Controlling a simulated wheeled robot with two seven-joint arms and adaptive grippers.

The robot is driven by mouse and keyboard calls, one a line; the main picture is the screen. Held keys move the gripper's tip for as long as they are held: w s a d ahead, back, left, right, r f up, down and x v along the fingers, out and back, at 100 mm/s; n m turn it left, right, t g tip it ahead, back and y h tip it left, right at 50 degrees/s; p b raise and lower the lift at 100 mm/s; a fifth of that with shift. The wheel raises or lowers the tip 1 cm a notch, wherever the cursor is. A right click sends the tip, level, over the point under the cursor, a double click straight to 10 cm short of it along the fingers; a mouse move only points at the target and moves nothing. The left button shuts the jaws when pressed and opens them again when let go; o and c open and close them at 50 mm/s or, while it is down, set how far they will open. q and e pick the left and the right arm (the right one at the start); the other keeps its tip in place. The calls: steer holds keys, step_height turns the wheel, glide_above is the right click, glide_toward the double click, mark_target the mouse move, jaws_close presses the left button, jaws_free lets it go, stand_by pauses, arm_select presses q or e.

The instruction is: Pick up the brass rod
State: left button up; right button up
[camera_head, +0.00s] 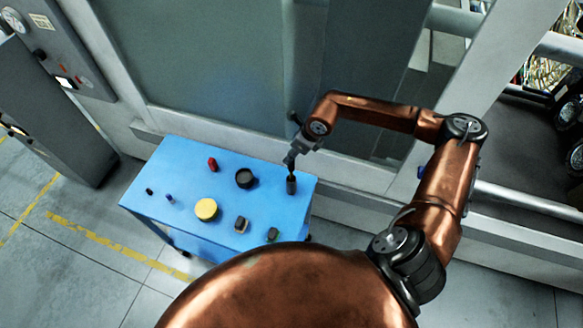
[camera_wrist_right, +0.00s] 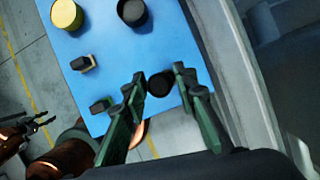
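No plainly brass-coloured rod shows in either view. A dark upright cylinder (camera_head: 291,185) stands near the right edge of the blue table top (camera_head: 178,155). My right gripper (camera_head: 290,160) points down just above it. In the right wrist view, the dark round end of the cylinder (camera_wrist_right: 160,84) lies between the two fingertips of my right gripper (camera_wrist_right: 160,76), with small gaps showing. The right gripper is open. My left gripper (camera_wrist_right: 42,122) shows only at the left edge of the wrist view, away from the table, its fingers apart.
On the table are a red cylinder (camera_head: 212,164), a black round pot (camera_head: 245,178), a yellow disc (camera_head: 206,209), a grey-brown block (camera_head: 241,224), a dark green block (camera_head: 272,234), and small blue (camera_head: 169,198) and black (camera_head: 149,191) pieces. A wall panel (camera_head: 215,60) stands behind.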

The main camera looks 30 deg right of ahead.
jaws_close()
steer(key=shift+r, duration=0.1)
stand_by(0.6)
